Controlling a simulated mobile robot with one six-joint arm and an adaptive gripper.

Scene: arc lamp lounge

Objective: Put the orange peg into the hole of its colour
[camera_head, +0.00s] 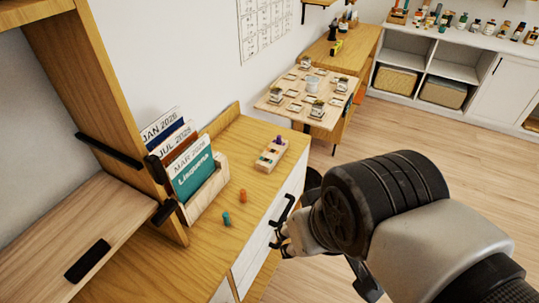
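The orange peg (243,195) stands upright on the wooden desk top, near its right edge. The wooden peg block (265,166) lies farther back on the same desk, with several coloured marks on its top and a purple peg toward its far end. The markings are too small to make out which hole is orange. My gripper (279,240) is beside the desk's white front, to the right of and apart from the orange peg. Its fingers are small and dark against a black drawer handle, so whether they are open or shut is unclear. I see nothing held.
A teal peg (226,219) stands just in front of the orange one. A wooden file holder (208,197) with upright folders is to the left. The desk (160,262) is clear between pegs and block. A set table (329,122) stands behind.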

